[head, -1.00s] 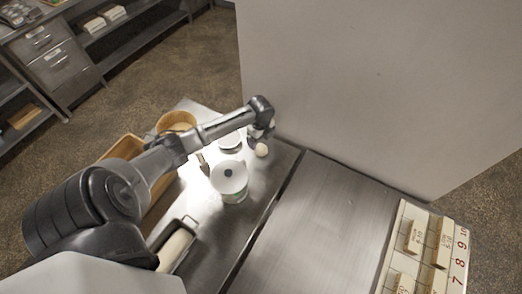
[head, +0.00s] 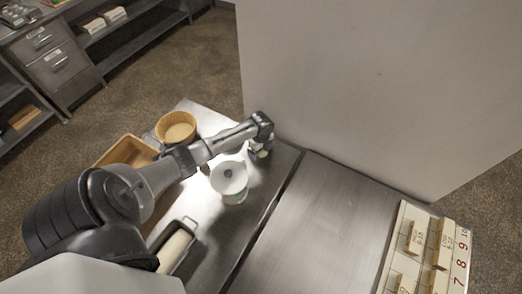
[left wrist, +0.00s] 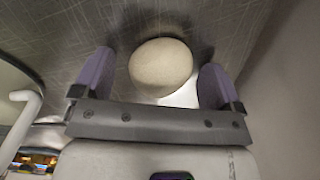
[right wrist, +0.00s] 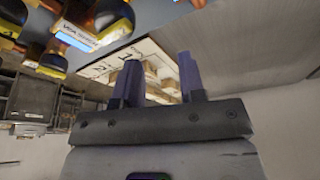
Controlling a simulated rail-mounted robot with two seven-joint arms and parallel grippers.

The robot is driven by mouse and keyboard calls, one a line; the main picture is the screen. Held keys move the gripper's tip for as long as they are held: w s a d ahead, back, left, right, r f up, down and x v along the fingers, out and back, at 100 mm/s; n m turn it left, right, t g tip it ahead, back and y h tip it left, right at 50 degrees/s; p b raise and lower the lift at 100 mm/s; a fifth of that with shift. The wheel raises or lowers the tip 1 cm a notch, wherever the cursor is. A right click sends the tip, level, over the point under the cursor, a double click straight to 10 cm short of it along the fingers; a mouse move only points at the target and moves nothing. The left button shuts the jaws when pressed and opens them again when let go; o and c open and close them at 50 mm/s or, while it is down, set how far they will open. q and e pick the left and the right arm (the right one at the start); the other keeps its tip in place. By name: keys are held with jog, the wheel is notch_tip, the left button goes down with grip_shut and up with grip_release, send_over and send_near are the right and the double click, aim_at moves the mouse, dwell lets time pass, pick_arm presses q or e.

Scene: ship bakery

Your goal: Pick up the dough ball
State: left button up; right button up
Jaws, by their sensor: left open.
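The dough ball (left wrist: 160,66) is pale, round and smooth on the brushed metal top. In the left wrist view it lies between the two fingers of my left gripper (left wrist: 156,70), which is open, with a visible gap on each side. In the head view the left gripper (head: 262,147) is down by the table's far edge and mostly covers the ball, of which only a pale bit shows. My right gripper (right wrist: 160,80) shows only in the right wrist view, with its fingers apart and nothing between them.
A numbered board (head: 458,262) lies right. A grey wall (head: 370,90) rises behind.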

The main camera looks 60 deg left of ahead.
pick_arm(q)
jog(key=shift+c, duration=0.2)
jog(key=c, duration=1)
